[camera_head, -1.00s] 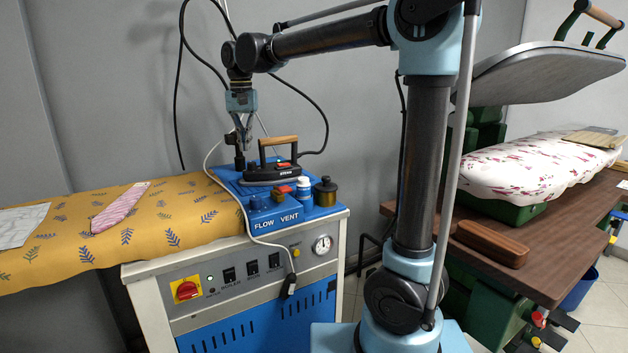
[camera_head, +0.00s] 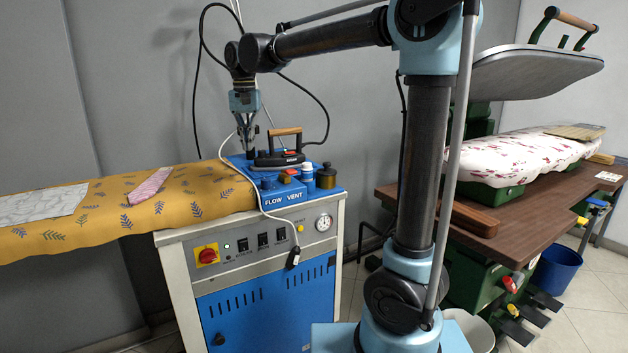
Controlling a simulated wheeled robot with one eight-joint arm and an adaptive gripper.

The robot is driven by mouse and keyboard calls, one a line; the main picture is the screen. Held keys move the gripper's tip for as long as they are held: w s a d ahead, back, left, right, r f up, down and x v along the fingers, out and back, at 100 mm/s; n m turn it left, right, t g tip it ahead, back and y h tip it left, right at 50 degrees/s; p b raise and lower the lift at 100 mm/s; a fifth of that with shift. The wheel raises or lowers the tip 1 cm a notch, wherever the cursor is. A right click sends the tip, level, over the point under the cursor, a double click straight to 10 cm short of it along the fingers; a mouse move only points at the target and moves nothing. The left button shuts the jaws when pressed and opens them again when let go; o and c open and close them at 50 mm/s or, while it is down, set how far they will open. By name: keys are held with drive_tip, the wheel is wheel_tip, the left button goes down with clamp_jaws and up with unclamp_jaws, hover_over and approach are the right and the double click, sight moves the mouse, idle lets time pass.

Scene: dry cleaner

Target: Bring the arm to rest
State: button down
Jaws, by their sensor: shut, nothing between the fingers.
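My arm (camera_head: 425,150) rises in the middle of the head view, bends at a high elbow and reaches left. My gripper (camera_head: 246,136) hangs down at its end, small in the picture, with its fingers shut and empty. It appears over or in front of the back left of the blue steam unit top (camera_head: 290,212), beside the black iron (camera_head: 280,158) with the wooden handle. I cannot tell how far the fingertips are from the iron or the unit.
A yellow leaf-patterned board (camera_head: 110,215) with a pink striped cloth (camera_head: 150,185) and a pale cloth (camera_head: 45,207) lies left. Right are a brown table (camera_head: 545,205), a press with a raised grey plate (camera_head: 535,72), a wooden block (camera_head: 470,219) and a blue bucket (camera_head: 556,270).

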drive_tip(key=s+d+f, duration=0.3)
drive_tip(key=d, duration=0.6)
drive_tip(key=s+d+f+t, duration=0.1)
drive_tip(key=s+d+f, duration=0.2)
drive_tip(key=d, duration=0.5)
drive_tip(key=s+d+f, duration=0.3)
drive_tip(key=d, duration=0.6)
drive_tip(key=s+d+f+t, duration=0.1)
drive_tip(key=s+d+f, duration=1.2)
drive_tip(key=f, duration=0.4)
drive_tip(key=shift+s+d+f, duration=0.3)
drive_tip(key=shift+s, duration=0.25)
drive_tip(key=shift+w+f, duration=0.2)
drive_tip(key=shift+w, duration=0.25)
